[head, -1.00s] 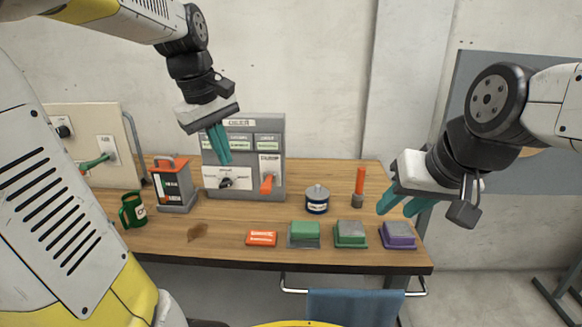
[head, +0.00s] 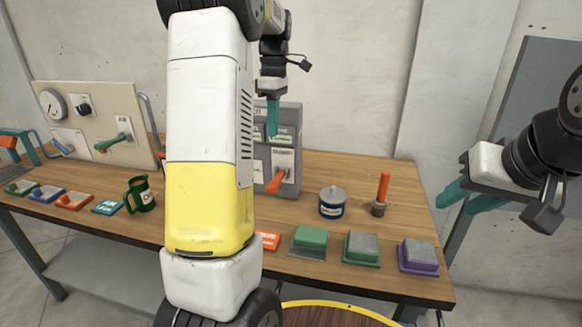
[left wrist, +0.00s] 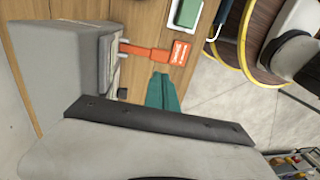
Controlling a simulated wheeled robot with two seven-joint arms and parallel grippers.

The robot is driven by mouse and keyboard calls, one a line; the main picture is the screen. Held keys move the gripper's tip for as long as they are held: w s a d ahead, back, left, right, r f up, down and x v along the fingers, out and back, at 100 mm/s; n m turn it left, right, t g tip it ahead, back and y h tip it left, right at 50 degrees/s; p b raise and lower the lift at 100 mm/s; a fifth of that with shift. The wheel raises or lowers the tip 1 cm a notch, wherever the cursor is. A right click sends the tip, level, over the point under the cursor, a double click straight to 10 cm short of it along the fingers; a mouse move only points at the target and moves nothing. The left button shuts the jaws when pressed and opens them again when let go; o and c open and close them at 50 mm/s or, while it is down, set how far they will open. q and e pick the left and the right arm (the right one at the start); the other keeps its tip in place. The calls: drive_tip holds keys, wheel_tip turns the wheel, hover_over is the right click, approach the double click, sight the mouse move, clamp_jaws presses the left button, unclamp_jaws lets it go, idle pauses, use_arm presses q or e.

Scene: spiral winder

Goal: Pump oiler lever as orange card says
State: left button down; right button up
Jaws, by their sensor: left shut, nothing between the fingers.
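The grey machine box (head: 262,165) stands at the back of the table, its left part hidden behind my left arm. Its orange lever (head: 276,183) sticks out of the lower right of the front. The lever also shows in the left wrist view (left wrist: 145,52). The orange card (head: 267,241) lies at the table's front, partly hidden by my arm; its print is too small to read. It shows beyond the lever in the left wrist view (left wrist: 180,53). My left gripper (head: 272,132) is shut and empty, in front of the box above the lever, apart from it. My right gripper (head: 460,203) is open and empty.
A blue-and-white tin (head: 332,203) and an orange-handled tool (head: 381,192) stand right of the box. Green blocks (head: 310,239) and a purple block (head: 418,256) line the front edge. A green mug (head: 140,193) and a panel board (head: 95,110) are at left.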

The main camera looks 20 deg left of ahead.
sight(272, 184)
use_arm(q)
drive_tip(key=f, duration=0.4)
drive_tip(key=s+f, duration=0.1)
drive_tip(key=f, duration=0.4)
drive_tip(key=s+f, duration=0.1)
drive_tip(key=f, duration=0.4)
